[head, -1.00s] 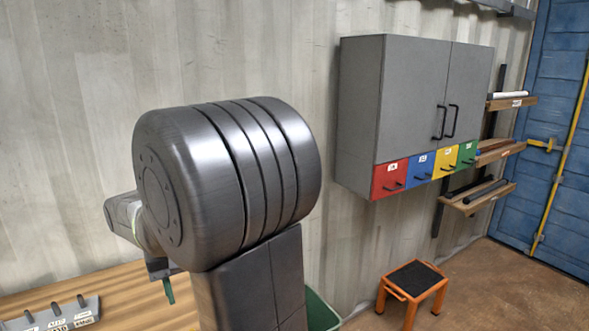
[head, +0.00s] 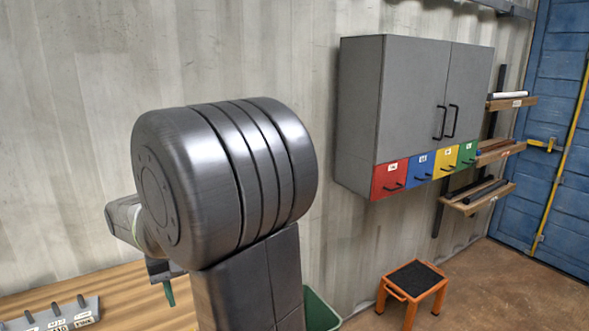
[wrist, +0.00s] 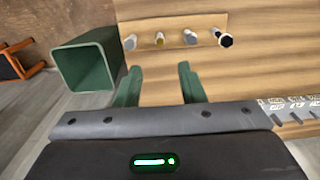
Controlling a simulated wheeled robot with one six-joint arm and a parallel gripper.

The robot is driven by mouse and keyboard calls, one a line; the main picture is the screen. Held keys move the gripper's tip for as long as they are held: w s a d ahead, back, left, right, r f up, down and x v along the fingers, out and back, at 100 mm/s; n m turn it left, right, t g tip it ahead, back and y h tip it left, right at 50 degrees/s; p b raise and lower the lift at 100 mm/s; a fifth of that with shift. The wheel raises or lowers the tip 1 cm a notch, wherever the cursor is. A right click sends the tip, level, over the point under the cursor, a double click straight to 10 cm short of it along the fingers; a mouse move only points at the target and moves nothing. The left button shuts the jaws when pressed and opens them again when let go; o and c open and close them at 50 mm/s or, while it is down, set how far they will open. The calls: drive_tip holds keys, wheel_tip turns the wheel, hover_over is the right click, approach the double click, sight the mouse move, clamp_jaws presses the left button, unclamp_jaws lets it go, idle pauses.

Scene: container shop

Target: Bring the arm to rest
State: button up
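My gripper (wrist: 159,80) shows in the wrist view with its two green fingers apart and nothing between them. It is above the wooden bench top (wrist: 240,80). In the head view only a green finger (head: 169,292) shows below my wrist. My arm's large dark joint hides the rest of the gripper and part of the bench.
A green bin (wrist: 87,64) stands beside the bench. A board with several pegs (wrist: 172,38) and a labelled grey rack (head: 60,316) are on the bench. A grey cabinet (head: 400,95) with coloured drawers hangs on the wall. An orange stool (head: 413,281) stands on the floor.

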wheel_tip(320, 180, down, 9)
drive_tip(key=shift+f+p, duration=0.15)
drive_tip(key=shift+p, duration=0.25)
drive_tip(key=shift+r+p, duration=1.85)
drive_tip(key=shift+r, duration=0.75)
drive_tip(key=shift+f, duration=0.15)
